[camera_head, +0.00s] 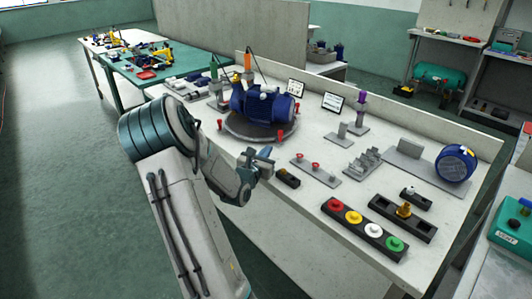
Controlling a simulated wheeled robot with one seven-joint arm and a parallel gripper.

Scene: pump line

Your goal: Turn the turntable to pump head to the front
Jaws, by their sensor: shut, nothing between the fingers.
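The turntable (238,128) is a dark round plate on the white workbench, with red knobs around its rim. A blue pump unit (267,103) sits on it, lying on its side with its ribbed end to the right. I cannot tell for certain which end is the pump head. My gripper (262,160) is at the near edge of the bench, in front of the turntable and slightly right of it. It is shut and empty. It appears apart from the nearest red knob (280,136), though the depth is hard to judge.
A black block (288,178) lies just right of my gripper. A plate with red knobs (315,168) and a strip of coloured buttons (364,228) stand further right. A blue motor (455,163) is at the far right. Tools with orange and green handles stand behind the turntable.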

